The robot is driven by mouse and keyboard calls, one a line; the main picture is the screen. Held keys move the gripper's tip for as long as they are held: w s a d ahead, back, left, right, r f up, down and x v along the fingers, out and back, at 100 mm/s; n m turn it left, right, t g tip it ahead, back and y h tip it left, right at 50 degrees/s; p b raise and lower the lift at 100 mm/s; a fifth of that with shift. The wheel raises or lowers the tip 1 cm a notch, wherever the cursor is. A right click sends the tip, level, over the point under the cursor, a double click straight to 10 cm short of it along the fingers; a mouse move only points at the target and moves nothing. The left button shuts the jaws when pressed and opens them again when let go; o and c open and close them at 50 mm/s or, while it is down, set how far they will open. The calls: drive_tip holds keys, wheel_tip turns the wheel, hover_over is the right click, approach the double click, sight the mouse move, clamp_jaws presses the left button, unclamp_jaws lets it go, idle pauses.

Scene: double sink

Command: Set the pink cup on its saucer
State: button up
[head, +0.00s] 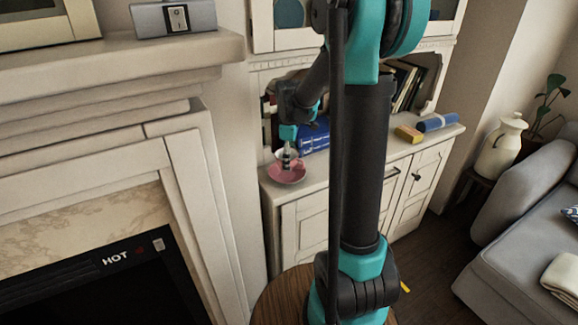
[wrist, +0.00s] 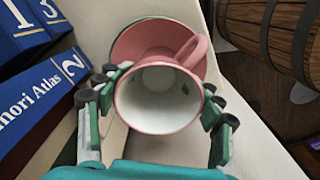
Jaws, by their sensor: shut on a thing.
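The pink cup (wrist: 157,119) is between my gripper's fingers (wrist: 159,82) in the wrist view. Its white inside faces the camera and its handle (wrist: 194,52) points to the upper right. The fingers are shut on the cup from both sides. The saucer (wrist: 130,42), pink with a green edge, shows behind the cup and is partly hidden by it. In the head view, the saucer (head: 287,176) lies on the cabinet top by its left end, with my gripper (head: 288,151) over it. I cannot tell whether cup and saucer touch.
A wooden barrel (wrist: 275,35) is beyond the cabinet edge at right. On the cabinet top (head: 345,160), a yellow box (head: 408,134) and blue roll (head: 436,122) lie farther right. The fireplace mantel (head: 120,65) is at left.

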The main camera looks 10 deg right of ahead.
drive_tip(key=shift+f, duration=1.1)
drive_tip(key=shift+f, duration=0.25)
drive_tip(key=o, duration=1.3)
wheel_tip(320, 180, up, 12)
drive_tip(key=s+d+f+m+t, duration=0.1)
drive_tip(key=s+f+m, duration=0.3)
drive_tip(key=s, duration=0.3)
drive_tip(key=s+d+f+m+t, duration=0.1)
drive_tip(key=s+f+m, duration=0.4)
drive_tip(key=s, duration=0.2)
drive_tip(key=s+d+f+m+t, duration=0.1)
drive_tip(key=s+f+m+t, duration=0.1)
drive_tip(key=s+f+m, duration=0.2)
drive_tip(key=shift+s+d+f+m, duration=0.1)
drive_tip(key=shift+s+f+m, duration=0.15)
drive_tip(key=shift+s, duration=0.7)
drive_tip(key=shift+s+d+f+m, duration=0.15)
drive_tip(key=shift+s+f, duration=0.2)
drive_tip(key=shift+s, duration=0.6)
